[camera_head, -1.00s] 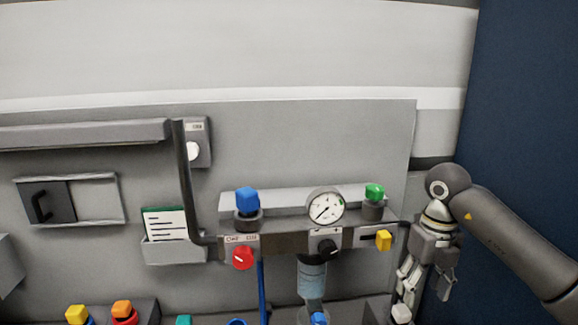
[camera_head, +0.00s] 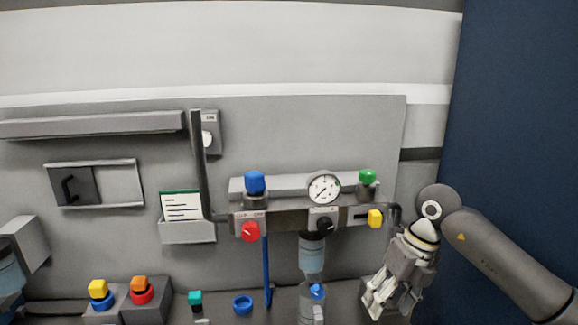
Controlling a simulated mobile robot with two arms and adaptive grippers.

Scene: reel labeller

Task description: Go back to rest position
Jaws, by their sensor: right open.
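My right gripper (camera_head: 384,303) hangs at the lower right of the head view, at the end of my right arm, which comes in from the right edge. It points down and to the left, and its fingers are apart with nothing seen between them. It is in front of the shelf's right end, below the yellow block (camera_head: 375,218) on the valve panel, and appears clear of the panel. My left gripper does not show.
The panel carries a red knob (camera_head: 251,232), a black knob (camera_head: 322,220), a gauge (camera_head: 324,187), and blue (camera_head: 255,182) and green (camera_head: 367,177) caps. A card holder (camera_head: 188,232) is left of it. Several coloured caps stand below. A dark blue wall (camera_head: 520,130) is at right.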

